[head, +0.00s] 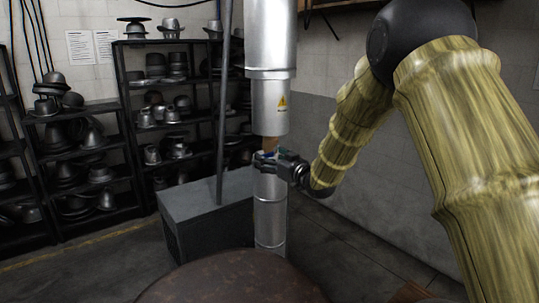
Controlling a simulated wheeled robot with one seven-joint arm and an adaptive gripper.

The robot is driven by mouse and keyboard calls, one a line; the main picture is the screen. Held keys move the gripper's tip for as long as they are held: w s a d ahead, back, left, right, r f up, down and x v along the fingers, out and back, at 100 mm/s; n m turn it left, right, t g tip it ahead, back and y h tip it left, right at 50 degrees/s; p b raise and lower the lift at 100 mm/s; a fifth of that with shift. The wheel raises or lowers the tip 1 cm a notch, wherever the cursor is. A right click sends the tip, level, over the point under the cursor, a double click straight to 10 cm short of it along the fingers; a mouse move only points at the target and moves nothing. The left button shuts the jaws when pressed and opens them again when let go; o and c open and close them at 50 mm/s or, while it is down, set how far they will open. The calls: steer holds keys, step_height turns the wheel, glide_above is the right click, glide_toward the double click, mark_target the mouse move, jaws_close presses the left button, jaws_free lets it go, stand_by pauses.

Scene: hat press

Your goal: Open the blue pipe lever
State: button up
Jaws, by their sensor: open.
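A thick silver vertical pipe (268,95) stands in the middle of the head view, with a yellow warning label on it. My gripper (263,161) is at the narrower stretch of the pipe, below the label, and reaches in from the right. The gripper is open.
A grey box (205,208) with a thin upright pole (223,100) stands left of the pipe. A rusty round top (232,278) is in front. Black shelves with hat moulds (165,110) line the back left. Open floor lies between the shelves and the box.

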steer(key=shift+w+a, duration=0.45)
steer(key=shift+w, duration=0.15)
steer(key=c, duration=1.3)
